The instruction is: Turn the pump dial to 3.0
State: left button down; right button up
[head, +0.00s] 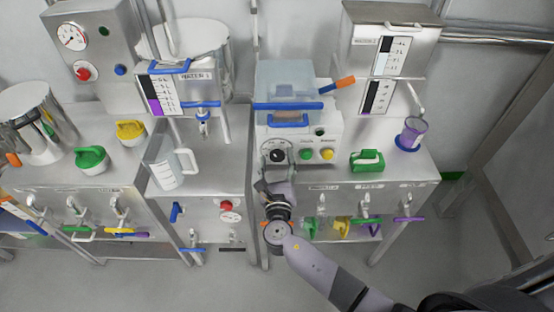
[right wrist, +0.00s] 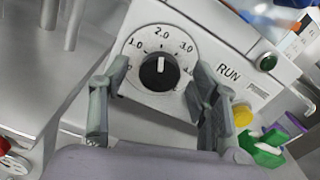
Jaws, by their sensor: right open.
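The pump (head: 328,128) is a white box with a light blue container on top, at the middle of the bench in the head view. Its black pump dial (head: 277,156) is at the left of the front. In the right wrist view the dial (right wrist: 158,76) is on a round white scale reading 1.0, 2.0 and 3.0, and its white mark points about at 2.0. My right gripper (right wrist: 158,92) is open, one finger on each side of the dial, with gaps between. In the head view the right gripper (head: 274,176) is just below the dial. My left gripper is not in view.
Beside the dial are a green button (head: 306,154) and a yellow button (head: 327,154). A clear jug (head: 168,170) stands to the left. Valves line the bench front.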

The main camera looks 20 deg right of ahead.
jog(key=shift+w, duration=0.2)
jog(key=c, duration=1.1)
jog(key=shift+c, duration=0.2)
jog(key=m+b, duration=0.3)
jog(key=m, duration=0.1)
jog(key=shift+d+f+m, duration=0.1)
jog(key=shift+f+m, duration=0.05)
jog(key=shift+m, duration=0.15)
jog(key=m+b, duration=0.3)
jog(key=m, duration=0.2)
jog(key=shift+d, duration=0.1)
